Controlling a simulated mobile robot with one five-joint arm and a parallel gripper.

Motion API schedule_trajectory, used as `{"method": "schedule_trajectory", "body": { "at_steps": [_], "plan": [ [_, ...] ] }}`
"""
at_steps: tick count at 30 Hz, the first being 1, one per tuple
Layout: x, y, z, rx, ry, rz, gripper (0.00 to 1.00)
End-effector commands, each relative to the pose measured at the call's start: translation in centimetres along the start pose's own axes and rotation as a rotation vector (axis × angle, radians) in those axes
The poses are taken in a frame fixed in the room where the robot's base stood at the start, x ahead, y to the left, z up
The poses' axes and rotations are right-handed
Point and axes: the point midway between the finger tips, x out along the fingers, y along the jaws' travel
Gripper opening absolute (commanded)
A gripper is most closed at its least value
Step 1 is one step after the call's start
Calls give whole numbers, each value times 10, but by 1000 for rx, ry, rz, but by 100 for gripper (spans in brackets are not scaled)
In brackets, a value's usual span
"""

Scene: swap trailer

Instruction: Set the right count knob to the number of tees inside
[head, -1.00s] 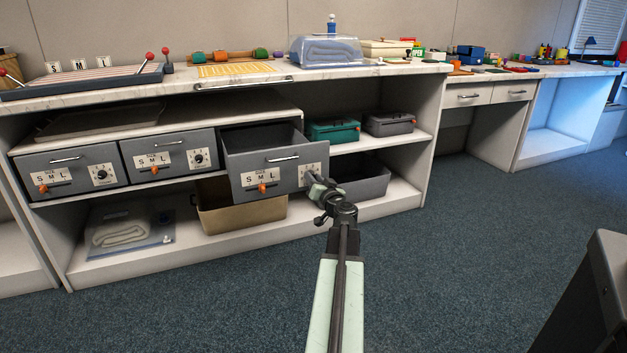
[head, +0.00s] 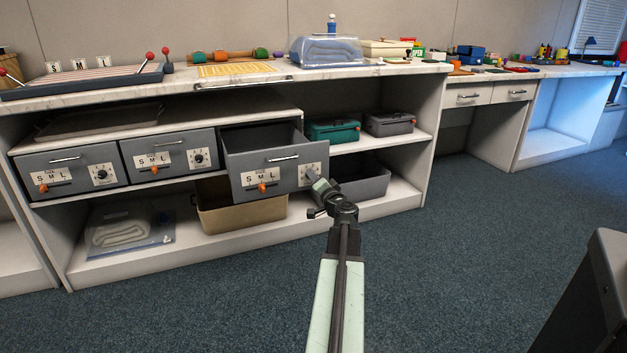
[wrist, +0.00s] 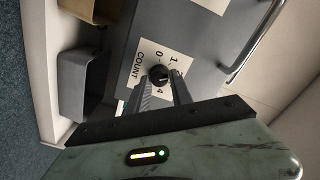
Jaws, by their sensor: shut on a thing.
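The right drawer (head: 265,163) is grey and pulled open, with an S M L plate, an orange size slider (head: 262,188) and a bar handle on its front. My gripper (head: 314,180) is at the right side of that front, over the count plate. In the wrist view my gripper (wrist: 161,84) is shut on the black count knob (wrist: 159,73), one finger on each side. The white COUNT plate (wrist: 149,62) shows 0, 1 and 4; other digits are partly covered. I cannot read the knob's setting. No tees show; the drawer's inside is dark.
Two shut drawers (head: 70,172) with similar plates are to the left. A tan bin (head: 243,216) and a grey bin (head: 362,184) stand below. Green (head: 333,130) and grey boxes (head: 389,122) sit on the shelf. The carpet in front is clear.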

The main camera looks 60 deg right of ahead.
Motion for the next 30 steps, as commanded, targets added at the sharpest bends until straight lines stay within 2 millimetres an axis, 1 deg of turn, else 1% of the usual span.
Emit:
{"method": "schedule_trajectory", "body": {
  "at_steps": [6,12,28,29,30],
  "plan": [
    [0,-1,2,121,-4,-3,0],
    [0,0,2,184,-4,-2,0],
    [0,0,2,208,-4,-2,0],
    [0,0,2,208,-4,-2,32],
    [0,0,2,208,-4,-2,43]
  ]
}}
